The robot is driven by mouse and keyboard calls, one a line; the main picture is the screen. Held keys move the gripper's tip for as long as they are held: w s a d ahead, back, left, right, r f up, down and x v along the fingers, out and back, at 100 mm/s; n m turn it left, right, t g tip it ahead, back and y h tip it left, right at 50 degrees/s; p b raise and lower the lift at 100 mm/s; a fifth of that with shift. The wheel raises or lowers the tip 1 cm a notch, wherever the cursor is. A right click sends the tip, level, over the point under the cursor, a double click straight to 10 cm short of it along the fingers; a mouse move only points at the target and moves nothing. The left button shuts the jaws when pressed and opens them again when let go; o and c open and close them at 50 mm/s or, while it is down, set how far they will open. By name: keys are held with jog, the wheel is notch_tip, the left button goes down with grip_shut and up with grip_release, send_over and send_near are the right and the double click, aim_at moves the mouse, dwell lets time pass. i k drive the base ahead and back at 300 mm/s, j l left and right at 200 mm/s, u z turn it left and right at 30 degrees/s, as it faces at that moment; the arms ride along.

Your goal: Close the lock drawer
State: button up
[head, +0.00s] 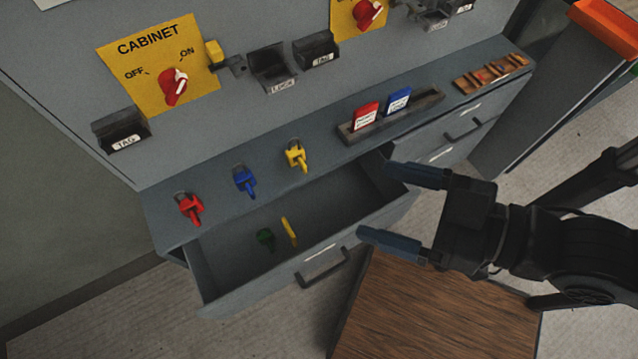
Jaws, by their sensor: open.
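The open drawer (232,300) is pulled out below the ledge of the grey cabinet, with a dark bar handle (323,268) on its front. One finger covers part of the drawer's right end.
Red (190,208), blue (244,181) and yellow (297,157) padlocks stand on the ledge (220,222). A holder (425,104) with red and blue tags is farther right. A shut drawer (462,130) is beside the open one. A wooden surface (420,315) is below my gripper.

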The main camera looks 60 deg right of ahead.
aim_at(230, 270)
jog(key=k+j+z, duration=0.1)
jog(key=k, duration=0.35)
jog(key=k+j+z, duration=0.1)
jog(key=k+j, duration=0.2)
jog(key=k, duration=0.15)
